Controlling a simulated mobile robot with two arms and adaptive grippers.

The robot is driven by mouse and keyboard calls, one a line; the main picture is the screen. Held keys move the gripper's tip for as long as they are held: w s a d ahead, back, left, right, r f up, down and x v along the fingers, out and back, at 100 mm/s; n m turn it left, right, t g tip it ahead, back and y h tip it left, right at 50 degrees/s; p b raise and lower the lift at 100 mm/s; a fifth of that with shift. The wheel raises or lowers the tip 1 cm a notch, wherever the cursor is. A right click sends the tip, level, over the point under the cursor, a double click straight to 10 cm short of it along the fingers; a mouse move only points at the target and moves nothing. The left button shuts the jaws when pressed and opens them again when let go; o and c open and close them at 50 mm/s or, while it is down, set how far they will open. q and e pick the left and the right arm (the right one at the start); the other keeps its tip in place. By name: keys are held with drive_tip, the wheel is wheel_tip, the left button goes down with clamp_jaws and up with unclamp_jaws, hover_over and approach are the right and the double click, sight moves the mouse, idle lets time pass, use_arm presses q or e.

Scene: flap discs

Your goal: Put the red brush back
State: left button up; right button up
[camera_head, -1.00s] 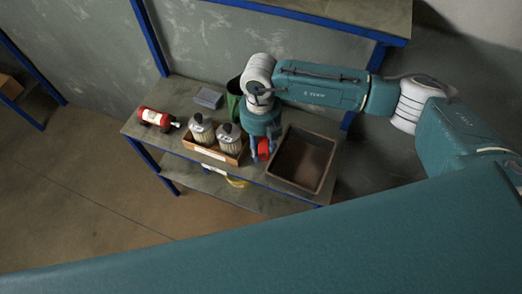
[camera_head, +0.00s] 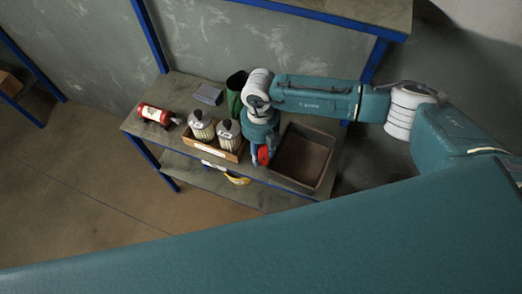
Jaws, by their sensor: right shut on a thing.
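A red thing, likely the red brush (camera_head: 264,155), shows at the tip of my right gripper (camera_head: 259,160), above the shelf top between the wooden box and the brown tray. My right gripper points down and is shut on it. Most of the red thing and the fingers are hidden by the wrist, so I cannot tell whether it touches the shelf. My left gripper is not in view.
A wooden box (camera_head: 208,147) with two capped canisters stands left of the gripper. A brown tray (camera_head: 322,188) is at the right. A green container (camera_head: 236,90), a grey block (camera_head: 208,94) and a red cylinder (camera_head: 154,114) stand on the blue-framed shelf (camera_head: 180,85).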

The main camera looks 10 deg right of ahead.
drive_tip(key=o, duration=1.2)
drive_tip(key=shift+r, duration=0.15)
